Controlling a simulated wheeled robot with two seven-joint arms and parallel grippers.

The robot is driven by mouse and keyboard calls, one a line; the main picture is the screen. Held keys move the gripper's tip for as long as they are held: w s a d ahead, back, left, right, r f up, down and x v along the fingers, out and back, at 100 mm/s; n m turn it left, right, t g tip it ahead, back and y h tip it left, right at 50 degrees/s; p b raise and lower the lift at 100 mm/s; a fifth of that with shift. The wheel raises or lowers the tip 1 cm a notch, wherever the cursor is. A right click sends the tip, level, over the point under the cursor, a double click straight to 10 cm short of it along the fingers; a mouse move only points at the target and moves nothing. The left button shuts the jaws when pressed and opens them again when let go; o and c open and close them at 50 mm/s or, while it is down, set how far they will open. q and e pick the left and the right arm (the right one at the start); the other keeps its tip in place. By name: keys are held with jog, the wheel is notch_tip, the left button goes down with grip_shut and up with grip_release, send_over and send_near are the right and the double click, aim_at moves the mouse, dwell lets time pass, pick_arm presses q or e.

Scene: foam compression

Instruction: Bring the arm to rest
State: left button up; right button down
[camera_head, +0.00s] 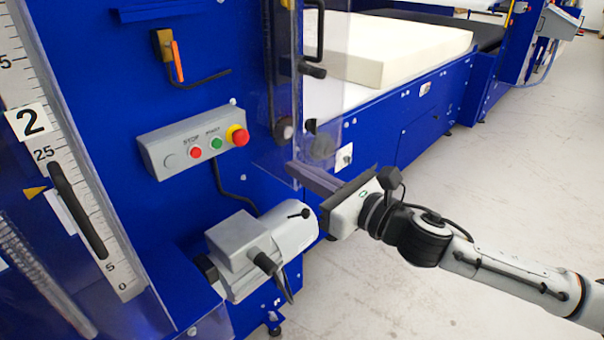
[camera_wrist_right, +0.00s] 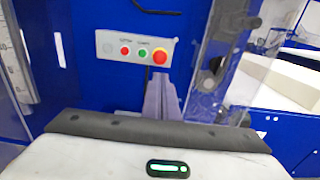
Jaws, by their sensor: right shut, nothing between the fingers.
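My right arm (camera_head: 480,262) comes in from the right in the head view. Its gripper (camera_head: 303,174) points left toward the blue machine, in front of the clear guard and above the grey motor. The fingers are shut with nothing between them; they also show in the right wrist view (camera_wrist_right: 161,93), below the button panel. The grey button panel (camera_head: 165,158) has red and green buttons and a larger red knob on a yellow base (camera_head: 237,135). It also shows in the wrist view (camera_wrist_right: 110,48). The fingers look apart from the panel. My left gripper is not in view.
The blue machine (camera_head: 110,90) fills the left, with a scale (camera_head: 85,190) and a grey motor (camera_head: 262,243). A clear guard (camera_head: 335,60) stands beside the panel. A cream foam block (camera_head: 400,45) lies on the conveyor behind. Open floor (camera_head: 500,170) lies to the right.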

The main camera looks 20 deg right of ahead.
dwell(0.4)
jog(key=s+a+f+m+g+h, duration=0.1)
jog(key=s+f+m+g, duration=0.15)
jog(key=f+m, duration=0.7)
jog(key=s+a+f+m+g+h, duration=0.15)
jog(key=s+f+m, duration=0.25)
jog(key=f+m, duration=0.6)
jog(key=s+a+f+m+g+h, duration=0.1)
jog(key=s+f+m+g, duration=0.1)
jog(key=s+f+m, duration=0.7)
jog(key=s+a+f+m+g+h, duration=0.1)
jog(key=s+f+m+g, duration=0.1)
jog(key=s+f+m, duration=0.8)
jog(key=shift+a+f, duration=0.25)
jog(key=shift+f, duration=0.1)
jog(key=shift+w, duration=0.1)
